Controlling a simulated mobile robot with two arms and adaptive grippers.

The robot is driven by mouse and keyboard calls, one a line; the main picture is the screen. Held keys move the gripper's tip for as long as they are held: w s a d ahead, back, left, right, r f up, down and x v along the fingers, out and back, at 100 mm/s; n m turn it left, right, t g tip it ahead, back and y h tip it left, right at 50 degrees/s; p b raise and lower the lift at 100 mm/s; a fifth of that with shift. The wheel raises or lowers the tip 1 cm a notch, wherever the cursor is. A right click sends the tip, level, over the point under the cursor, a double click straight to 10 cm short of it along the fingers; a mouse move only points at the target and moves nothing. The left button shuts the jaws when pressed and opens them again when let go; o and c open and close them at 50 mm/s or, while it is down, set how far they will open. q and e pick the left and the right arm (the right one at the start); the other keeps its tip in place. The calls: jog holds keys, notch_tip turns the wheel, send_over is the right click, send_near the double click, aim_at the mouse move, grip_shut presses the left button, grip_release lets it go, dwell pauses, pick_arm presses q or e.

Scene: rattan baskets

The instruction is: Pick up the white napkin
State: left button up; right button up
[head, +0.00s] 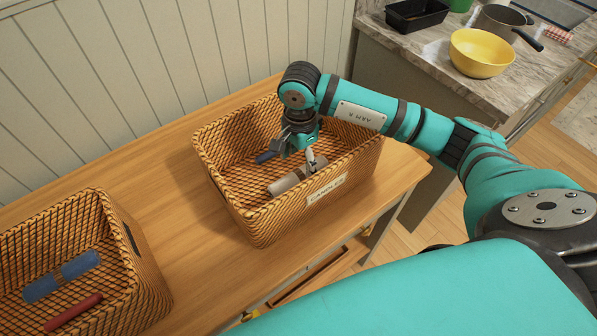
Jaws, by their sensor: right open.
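The white napkin (284,184) is rolled up, with a brownish band around it, and lies inside the right-hand basket (241,213), near its front wall. My right gripper (302,157) reaches down into this basket from above. It is open, and its fingers are just above or beside the napkin's right end; I cannot tell whether they touch it. The gripper hides part of that end. My left gripper is not in view.
A dark blue stick-like thing (266,156) lies behind the napkin. The left basket (132,292) holds a rolled blue napkin (75,266) and a red candle-like stick (73,312). Bare wooden tabletop (185,225) separates the baskets. A yellow bowl (480,54) stands on the counter.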

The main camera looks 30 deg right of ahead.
aim_at(299, 172)
jog(key=shift+s+f, duration=0.1)
jog(key=shift+f, duration=0.35)
jog(key=f, duration=0.1)
jog(key=f+p, duration=0.1)
jog(key=f, duration=0.1)
jog(key=f+p, duration=0.1)
jog(key=shift+w+f, duration=0.25)
jog(key=shift+f, duration=0.3)
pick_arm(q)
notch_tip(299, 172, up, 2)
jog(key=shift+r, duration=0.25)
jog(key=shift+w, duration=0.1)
pick_arm(e)
jog(key=shift+c, duration=0.4)
jog(key=c, duration=0.7)
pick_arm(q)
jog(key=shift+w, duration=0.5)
pick_arm(e)
jog(key=c, duration=0.5)
